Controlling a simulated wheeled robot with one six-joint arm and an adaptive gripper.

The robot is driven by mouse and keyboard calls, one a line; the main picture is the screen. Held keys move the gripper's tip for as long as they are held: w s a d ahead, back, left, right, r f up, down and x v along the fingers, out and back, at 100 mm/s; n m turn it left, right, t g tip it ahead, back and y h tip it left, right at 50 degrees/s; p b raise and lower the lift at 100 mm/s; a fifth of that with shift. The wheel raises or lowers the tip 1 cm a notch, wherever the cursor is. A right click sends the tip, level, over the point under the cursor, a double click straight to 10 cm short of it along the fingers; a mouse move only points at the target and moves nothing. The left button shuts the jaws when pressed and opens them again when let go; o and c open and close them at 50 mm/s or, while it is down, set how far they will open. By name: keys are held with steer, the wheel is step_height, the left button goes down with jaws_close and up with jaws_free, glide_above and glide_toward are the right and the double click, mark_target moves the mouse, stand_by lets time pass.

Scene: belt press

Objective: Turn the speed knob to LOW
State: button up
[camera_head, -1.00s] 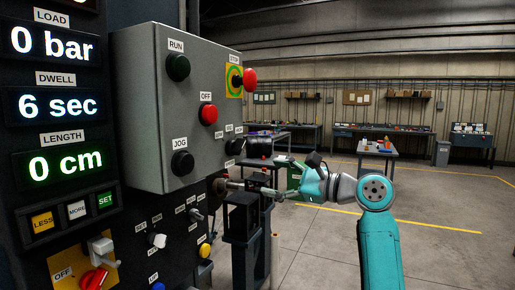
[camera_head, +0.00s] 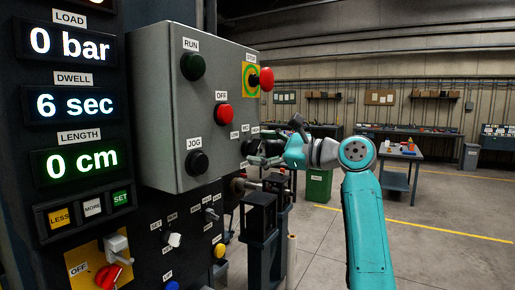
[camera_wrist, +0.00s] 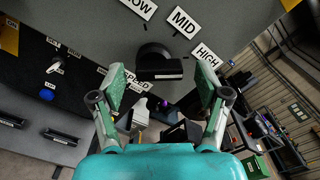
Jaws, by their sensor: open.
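The speed knob (camera_wrist: 158,62) is black and round with a raised grip bar, in the upper middle of the wrist view. LOW, MID (camera_wrist: 184,20) and HIGH labels fan out above it, and a partly covered SPEED label lies below. Which label it points at is unclear. My gripper (camera_wrist: 160,88) is open, its two green-padded fingers on either side below the knob, with nothing held. In the head view, my gripper (camera_head: 266,156) is at the right part of the grey control box (camera_head: 160,110) and largely hides the knob.
The box also carries RUN (camera_head: 192,67), OFF (camera_head: 223,115) and JOG (camera_head: 197,163) buttons and a red STOP button (camera_head: 266,79). Dark posts (camera_head: 262,220) stand below my gripper. Open floor lies to the right.

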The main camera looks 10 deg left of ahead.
steer(key=shift+w+a, duration=0.25)
steer(key=shift+a, duration=0.45)
steer(key=c, duration=1.1)
